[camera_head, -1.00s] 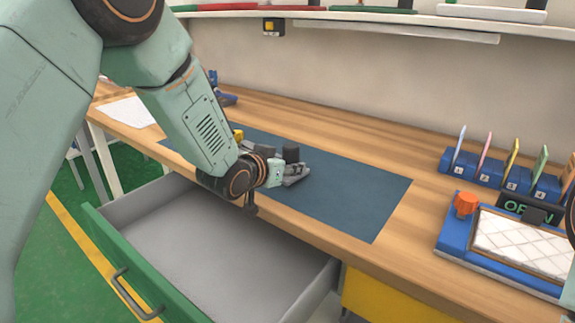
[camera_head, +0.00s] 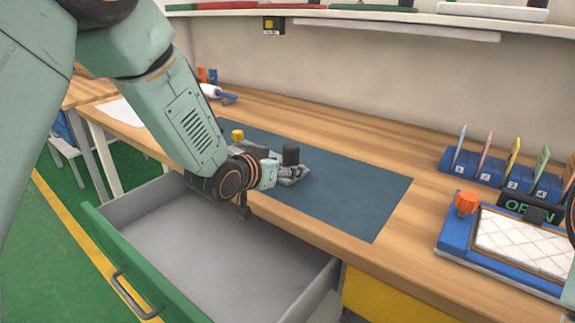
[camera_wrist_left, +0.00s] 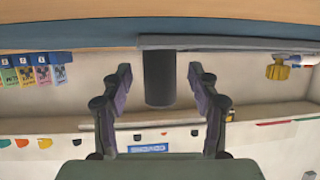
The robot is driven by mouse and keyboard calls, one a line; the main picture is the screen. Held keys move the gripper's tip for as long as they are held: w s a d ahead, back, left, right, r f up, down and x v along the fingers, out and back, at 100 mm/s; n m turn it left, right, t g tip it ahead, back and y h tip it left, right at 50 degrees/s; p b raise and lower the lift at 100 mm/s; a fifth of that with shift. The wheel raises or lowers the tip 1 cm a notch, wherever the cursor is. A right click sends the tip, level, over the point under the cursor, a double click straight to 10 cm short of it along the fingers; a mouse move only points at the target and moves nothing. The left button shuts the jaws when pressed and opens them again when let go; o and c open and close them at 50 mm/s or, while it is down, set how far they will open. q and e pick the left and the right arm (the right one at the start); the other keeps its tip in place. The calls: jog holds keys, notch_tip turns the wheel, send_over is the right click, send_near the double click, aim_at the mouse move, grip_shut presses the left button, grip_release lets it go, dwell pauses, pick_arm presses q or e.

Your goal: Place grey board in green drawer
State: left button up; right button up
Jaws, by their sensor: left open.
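The grey board (camera_head: 262,153) lies on the dark blue mat (camera_head: 345,196), partly hidden behind my left gripper. A black cylindrical knob (camera_head: 291,155) stands up from it, and a yellow knob (camera_head: 237,135) shows at its far left. My left gripper (camera_head: 293,173) is open, low beside the black knob. In the left wrist view the black knob (camera_wrist_left: 159,82) stands between the two spread fingers, with a gap on each side. The green drawer (camera_head: 150,262) is pulled out below the bench's front edge; its grey inside looks empty. My right gripper is out of view.
Blue numbered holders (camera_head: 500,172) with coloured cards stand at the right. A blue tray (camera_head: 456,225) with a white quilted pad and an orange knob sits in front of them. A shelf (camera_head: 350,15) runs above the bench. The mat's right part is clear.

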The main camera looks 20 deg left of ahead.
pick_arm(q)
jog(key=v, duration=0.2)
jog(key=p+v, duration=0.1)
jog(key=v, duration=0.1)
jog(key=shift+s+a+r, duration=0.1)
jog(key=shift+a+r, duration=0.2)
jog(key=shift+a, duration=0.15)
jog(key=shift+s, duration=0.4)
jog(key=shift+a, duration=0.1)
